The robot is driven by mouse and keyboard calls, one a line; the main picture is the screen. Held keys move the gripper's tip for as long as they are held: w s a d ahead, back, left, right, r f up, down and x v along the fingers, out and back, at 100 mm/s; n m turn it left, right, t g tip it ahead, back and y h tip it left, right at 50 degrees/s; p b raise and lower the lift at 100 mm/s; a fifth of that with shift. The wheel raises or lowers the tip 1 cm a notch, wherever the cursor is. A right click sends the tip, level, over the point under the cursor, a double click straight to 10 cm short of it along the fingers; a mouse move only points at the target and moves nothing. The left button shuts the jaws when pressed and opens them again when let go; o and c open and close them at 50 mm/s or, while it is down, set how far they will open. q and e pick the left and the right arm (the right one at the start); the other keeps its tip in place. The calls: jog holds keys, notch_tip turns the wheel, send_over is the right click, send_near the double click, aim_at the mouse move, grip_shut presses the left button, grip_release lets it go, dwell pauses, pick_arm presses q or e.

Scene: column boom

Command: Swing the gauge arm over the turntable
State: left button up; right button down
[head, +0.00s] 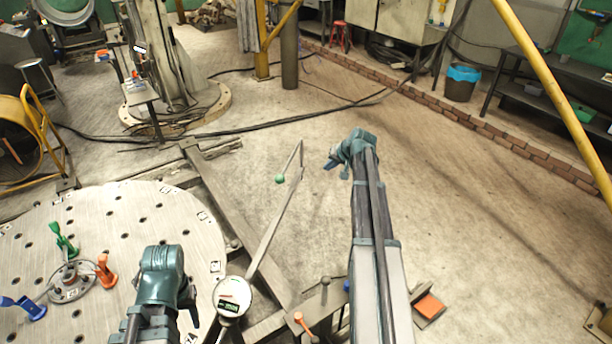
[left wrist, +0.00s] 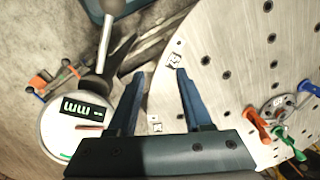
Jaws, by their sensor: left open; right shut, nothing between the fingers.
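The turntable (head: 120,215) is a pale round plate with rows of holes at the lower left; its edge also shows in the left wrist view (left wrist: 225,60). The gauge arm (head: 275,225) is a grey bar running up and right from a round digital gauge (head: 233,297), beyond the turntable's right edge. My right gripper (head: 332,164) is shut and empty, right of the green ball.
A hub with green (head: 66,240), orange (head: 105,270) and blue (head: 22,307) handles sits on the turntable. An orange-tipped lever (head: 303,323) and an orange pad (head: 429,306) are near the bottom. Cables (head: 270,125) cross the floor. The floor at right is clear.

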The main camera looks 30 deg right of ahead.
dwell(0.3)
jog(key=w+a+f+b, duration=0.3)
jog(key=w+f+b, duration=0.5)
jog(key=shift+w+a, duration=0.25)
jog(key=shift+w, duration=0.1)
dwell(0.4)
